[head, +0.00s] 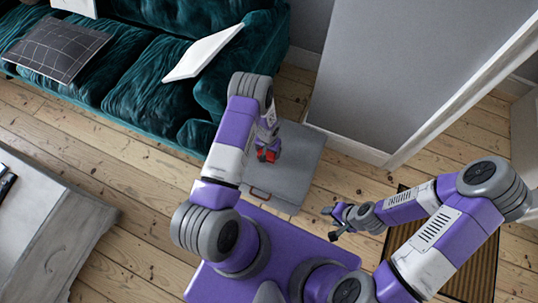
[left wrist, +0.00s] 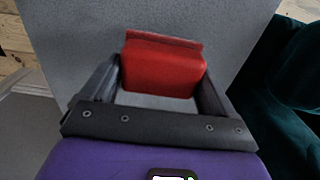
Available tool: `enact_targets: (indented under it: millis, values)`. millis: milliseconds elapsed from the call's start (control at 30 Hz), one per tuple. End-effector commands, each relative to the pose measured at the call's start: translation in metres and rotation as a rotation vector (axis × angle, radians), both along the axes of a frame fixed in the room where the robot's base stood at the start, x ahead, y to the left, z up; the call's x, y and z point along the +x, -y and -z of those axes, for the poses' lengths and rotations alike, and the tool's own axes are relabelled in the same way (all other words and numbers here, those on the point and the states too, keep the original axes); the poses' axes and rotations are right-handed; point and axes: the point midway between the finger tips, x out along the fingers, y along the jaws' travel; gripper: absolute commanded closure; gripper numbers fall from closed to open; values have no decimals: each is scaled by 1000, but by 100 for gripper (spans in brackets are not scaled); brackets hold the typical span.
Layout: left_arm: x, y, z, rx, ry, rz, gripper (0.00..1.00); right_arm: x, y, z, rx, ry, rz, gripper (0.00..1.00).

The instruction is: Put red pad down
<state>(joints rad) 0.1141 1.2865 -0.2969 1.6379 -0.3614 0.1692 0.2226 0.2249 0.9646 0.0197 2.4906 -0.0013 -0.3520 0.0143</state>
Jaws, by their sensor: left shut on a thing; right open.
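The red pad (head: 268,155) is in my left gripper (head: 266,148), over a grey flat-topped piece (head: 300,155) beside the sofa. In the left wrist view the red pad (left wrist: 162,68) sits between the two fingers of my left gripper (left wrist: 160,85), which are shut on it. The grey surface (left wrist: 75,45) lies behind it; I cannot tell whether the pad touches it. My right gripper (head: 340,221) is open and empty, to the right of the grey piece, over the floorboards.
A teal sofa (head: 150,85) with cushions stands at the upper left. A grey wall (head: 385,75) rises behind the grey piece. A grey table (head: 50,235) is at the lower left. A brown mat (head: 480,265) lies at the right. Bare floorboards (head: 130,160) lie between sofa and table.

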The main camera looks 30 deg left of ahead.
Motion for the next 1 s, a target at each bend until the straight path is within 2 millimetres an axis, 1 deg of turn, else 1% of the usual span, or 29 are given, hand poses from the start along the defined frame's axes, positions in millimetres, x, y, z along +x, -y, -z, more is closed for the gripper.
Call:
enact_targets:
  millis: [300, 533, 700, 733, 767, 800, 1000]
  values:
    - [0, 0, 38, -1, 0, 0, 36, 0, 0, 16, 0, 0, 0, 50]
    - [0, 0, 37, -1, 0, 0, 36, 0, 0, 15, 0, 0, 0, 50]
    - [0, 0, 41, 0, -1, 0, 36, 0, 0, 15, 0, 0, 0, 50]
    - [0, 0, 41, 0, 0, 0, 7, 0, 0, 15, 0, 0, 0, 50]
    - [0, 0, 41, 0, 0, 0, 3, 0, 0, 15, 0, 0, 0, 50]
    - [0, 0, 41, 0, 0, 0, 0, 0, 0, 15, 0, 0, 0, 50]
    - [0, 0, 40, 0, 0, 0, 0, 0, 0, 15, 0, 0, 0, 50]
